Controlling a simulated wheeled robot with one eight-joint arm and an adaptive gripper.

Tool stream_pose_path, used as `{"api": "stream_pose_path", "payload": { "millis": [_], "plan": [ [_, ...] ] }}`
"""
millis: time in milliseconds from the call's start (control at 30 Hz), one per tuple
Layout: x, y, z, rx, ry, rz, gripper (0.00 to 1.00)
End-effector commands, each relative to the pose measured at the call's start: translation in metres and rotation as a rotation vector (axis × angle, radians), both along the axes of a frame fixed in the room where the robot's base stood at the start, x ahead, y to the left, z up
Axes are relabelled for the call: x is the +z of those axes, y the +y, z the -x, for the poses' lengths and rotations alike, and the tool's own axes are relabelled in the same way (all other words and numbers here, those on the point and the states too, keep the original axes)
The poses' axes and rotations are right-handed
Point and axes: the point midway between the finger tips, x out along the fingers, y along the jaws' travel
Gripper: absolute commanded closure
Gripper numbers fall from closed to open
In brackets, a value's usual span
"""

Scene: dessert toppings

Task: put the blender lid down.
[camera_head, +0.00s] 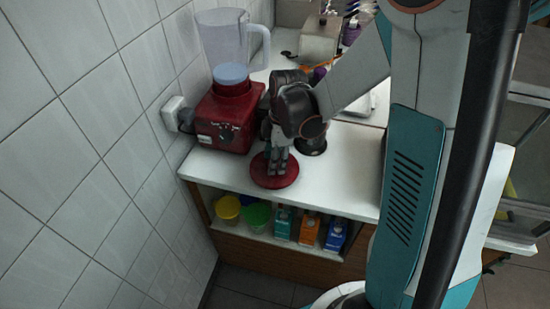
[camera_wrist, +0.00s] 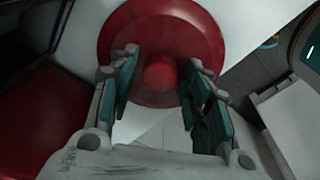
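The blender lid (camera_head: 275,173) is a round red disc. It appears to lie flat on the white counter near its front edge. In the wrist view the lid (camera_wrist: 165,30) fills the top middle, with its round red knob (camera_wrist: 160,75) between my fingers. My gripper (camera_head: 277,162) points down right over the lid; the wrist view also shows its two fingers (camera_wrist: 160,88). The fingers are open, with a gap on each side of the knob. In the head view my gripper hides the knob and part of the lid.
The red blender base (camera_head: 227,122) with its clear jug (camera_head: 222,40) stands behind left, by the tiled wall. A dark round object (camera_head: 312,147) is close behind my gripper. The counter (camera_head: 340,180) is clear to the right. Cups and cartons (camera_head: 308,229) fill the shelf below.

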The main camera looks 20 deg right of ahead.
Motion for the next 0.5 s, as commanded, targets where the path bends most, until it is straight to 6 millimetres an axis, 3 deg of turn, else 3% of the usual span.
{"api": "stream_pose_path", "payload": {
  "millis": [367,500],
  "plan": [
    [0.003,0.0,0.0,0.0,0.0,0.0,0.5],
    [0.019,-0.002,0.0,-0.001,0.0,0.0,0.5]
  ]
}}
